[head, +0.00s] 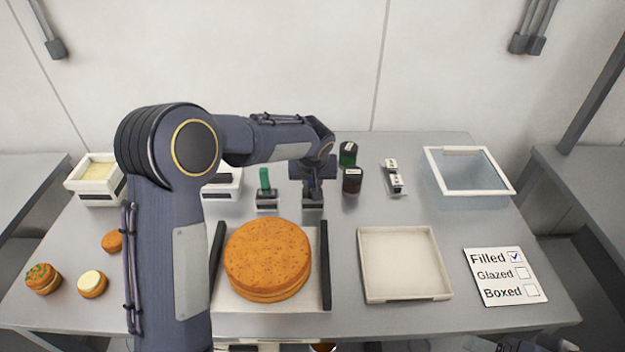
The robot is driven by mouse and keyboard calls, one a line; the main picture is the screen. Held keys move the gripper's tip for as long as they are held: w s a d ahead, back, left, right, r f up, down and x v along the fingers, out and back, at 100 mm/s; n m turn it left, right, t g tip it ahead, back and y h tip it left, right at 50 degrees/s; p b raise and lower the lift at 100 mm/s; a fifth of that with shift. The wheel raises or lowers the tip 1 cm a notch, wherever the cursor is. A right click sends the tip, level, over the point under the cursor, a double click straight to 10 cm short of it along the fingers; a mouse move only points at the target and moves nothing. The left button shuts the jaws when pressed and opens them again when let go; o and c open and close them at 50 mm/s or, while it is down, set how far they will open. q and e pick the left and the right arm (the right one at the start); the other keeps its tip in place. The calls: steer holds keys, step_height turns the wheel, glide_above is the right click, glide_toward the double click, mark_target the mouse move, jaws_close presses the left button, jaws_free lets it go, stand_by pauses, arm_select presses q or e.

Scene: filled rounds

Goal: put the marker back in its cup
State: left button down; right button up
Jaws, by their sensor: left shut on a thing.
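My left gripper (312,188) points down just above a small dark cup with a pale label (312,203), behind the big round cake. It is shut on a thin dark thing, most likely the marker, which the fingers mostly hide. I cannot tell whether the marker's lower end is inside the cup or just above it. The white checklist card (506,276) lies at the right and reads Filled, Glazed, Boxed, with a tick only beside Filled.
A similar holder (266,201) with a green-handled tool (265,180) stands left of the cup. Two dark jars (352,180) stand to its right. The orange cake (267,258) lies in front, beside an empty cream tray (404,262). A clear-lidded box (468,171) is at the back right.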

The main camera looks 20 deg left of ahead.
arm_select(q)
steer(key=shift+f, duration=0.2)
steer(key=c, duration=1.3)
jaws_free()
steer(key=shift+o, duration=0.2)
steer(key=shift+r, duration=0.15)
